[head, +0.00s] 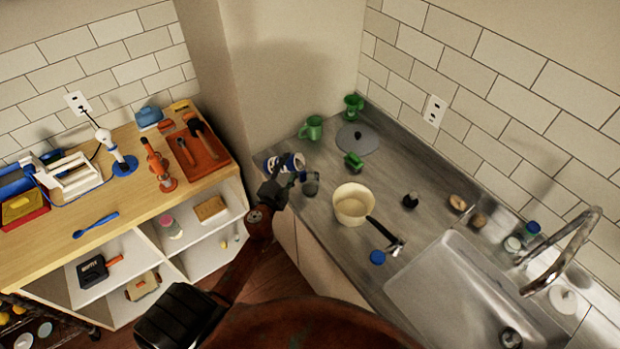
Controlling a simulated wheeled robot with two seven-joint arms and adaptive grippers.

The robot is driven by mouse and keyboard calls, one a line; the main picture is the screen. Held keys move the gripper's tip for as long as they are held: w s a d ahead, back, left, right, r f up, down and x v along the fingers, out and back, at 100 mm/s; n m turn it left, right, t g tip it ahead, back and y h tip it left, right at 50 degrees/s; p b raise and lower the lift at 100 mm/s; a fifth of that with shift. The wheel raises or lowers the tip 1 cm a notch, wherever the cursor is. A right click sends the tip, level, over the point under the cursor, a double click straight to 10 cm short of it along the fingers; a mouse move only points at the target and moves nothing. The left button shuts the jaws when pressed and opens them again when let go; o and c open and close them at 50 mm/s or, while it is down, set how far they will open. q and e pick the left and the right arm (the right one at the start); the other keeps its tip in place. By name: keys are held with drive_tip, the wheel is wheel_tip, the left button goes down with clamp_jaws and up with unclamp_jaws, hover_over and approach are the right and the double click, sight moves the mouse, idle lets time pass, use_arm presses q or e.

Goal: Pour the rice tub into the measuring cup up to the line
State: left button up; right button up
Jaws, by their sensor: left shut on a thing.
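My left gripper (284,184) is over the left edge of the grey counter. It is shut on a blue-and-white tub (284,162), which looks like the rice tub. The tub is tilted, with its end toward the right; its contents cannot be made out. A small grey-green cup (311,187), perhaps the measuring cup, stands on the counter just right of the gripper, below and right of the tub. Its line and fill level are too small to see. My right gripper is not in view.
A cream pan (352,205) with a dark handle stands right of the cup. A blue lid (377,257) lies in front of it. Green mugs (312,128) and a grey round lid (357,139) are behind. The sink (470,290) is at right, a wooden shelf unit (130,200) at left.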

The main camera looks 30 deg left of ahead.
sight(276, 162)
use_arm(q)
drive_tip(key=shift+d+f+m+b, duration=0.15)
drive_tip(key=shift+f+m+b, duration=0.25)
drive_tip(key=shift+m, duration=0.6)
idle(2.1)
drive_tip(key=shift+w+d+r+m+p, duration=0.15)
drive_tip(key=shift+d+m+p, duration=0.25)
drive_tip(key=shift+m, duration=0.1)
idle(0.8)
